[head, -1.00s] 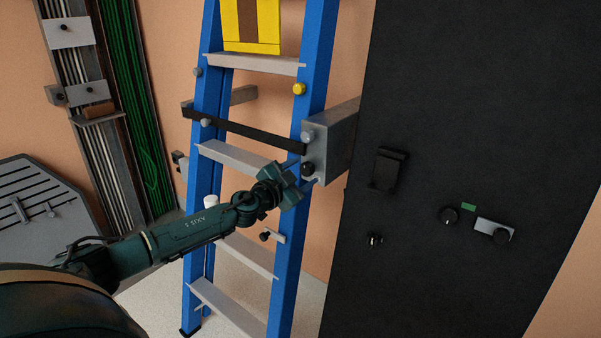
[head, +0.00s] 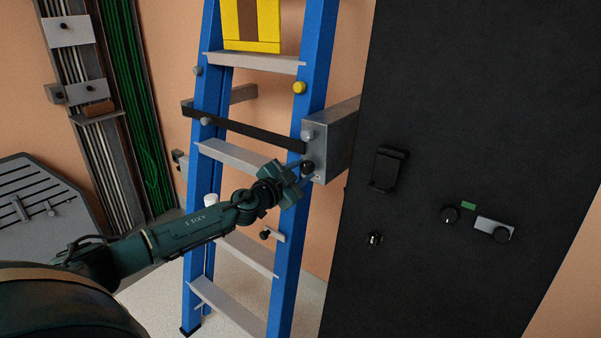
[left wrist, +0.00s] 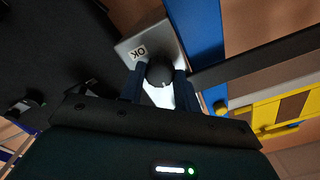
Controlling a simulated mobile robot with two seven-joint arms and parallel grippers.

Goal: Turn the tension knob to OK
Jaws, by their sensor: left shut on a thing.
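The tension knob (head: 308,167) is a small black knob on the front of a grey metal box (head: 338,140) beside the blue ladder. In the left wrist view the round dark knob (left wrist: 160,72) sits between my two fingers, with a small pale mark on its lower edge. A white OK label (left wrist: 138,52) is on the box face, up and left of the knob. My left gripper (head: 303,175) is at the knob and shut on it; its fingers (left wrist: 158,84) flank the knob. My right gripper is not in view.
A blue ladder (head: 288,240) stands close behind my left forearm, with a black strap (head: 245,132) across it. A black cabinet (head: 440,90) with knobs and a switch (head: 388,170) is to the right. Guide rails and green cables (head: 140,120) are at the left.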

